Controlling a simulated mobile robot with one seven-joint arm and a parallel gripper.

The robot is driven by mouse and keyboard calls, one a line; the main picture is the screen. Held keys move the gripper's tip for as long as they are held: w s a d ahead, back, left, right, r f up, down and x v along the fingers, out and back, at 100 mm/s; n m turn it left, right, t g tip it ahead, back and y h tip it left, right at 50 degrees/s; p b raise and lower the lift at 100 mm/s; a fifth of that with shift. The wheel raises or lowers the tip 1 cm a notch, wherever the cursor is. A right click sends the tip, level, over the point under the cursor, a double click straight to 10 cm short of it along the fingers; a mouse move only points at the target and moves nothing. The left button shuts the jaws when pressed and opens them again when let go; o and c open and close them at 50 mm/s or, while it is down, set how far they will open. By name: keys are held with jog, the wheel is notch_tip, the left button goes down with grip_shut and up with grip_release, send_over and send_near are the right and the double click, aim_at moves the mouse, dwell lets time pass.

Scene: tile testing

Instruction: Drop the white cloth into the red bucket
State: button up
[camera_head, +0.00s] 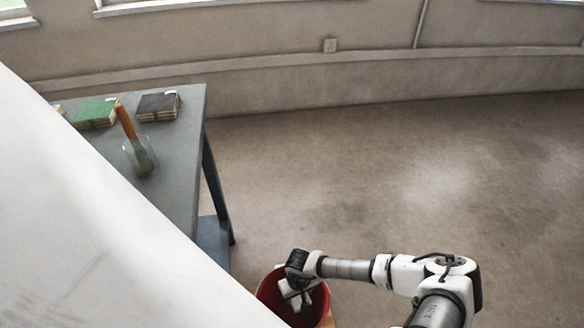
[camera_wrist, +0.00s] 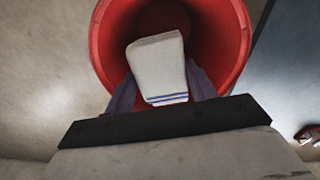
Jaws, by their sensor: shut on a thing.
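The red bucket (camera_head: 269,290) stands low beside the table's near leg in the head view, partly hidden by my arm and a large white surface. In the wrist view the bucket (camera_wrist: 238,45) opens up beyond my gripper. The white cloth (camera_wrist: 158,62), folded with blue stripes near one edge, sits between the fingers of my gripper (camera_wrist: 160,88), in front of the bucket's opening. My gripper is shut on it. In the head view my gripper (camera_head: 297,296) and the pale cloth show over the bucket's mouth. How deep the cloth hangs is hard to tell.
A grey table (camera_head: 178,190) stands at the left with green tiles (camera_head: 96,112), dark tiles (camera_head: 158,105) and an orange-handled tool in a clear container (camera_head: 140,157). A white surface covers the lower left. The floor (camera_head: 400,170) to the right is clear.

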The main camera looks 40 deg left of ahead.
notch_tip(320, 180, down, 3)
jog(key=shift+r+b, duration=0.2)
jog(key=shift+b, duration=0.4)
jog(key=o, duration=1.1)
jog(key=shift+w+r, duration=0.1)
jog(key=shift+r, duration=0.05)
notch_tip(320, 180, up, 14)
jog(key=shift+f, duration=0.15)
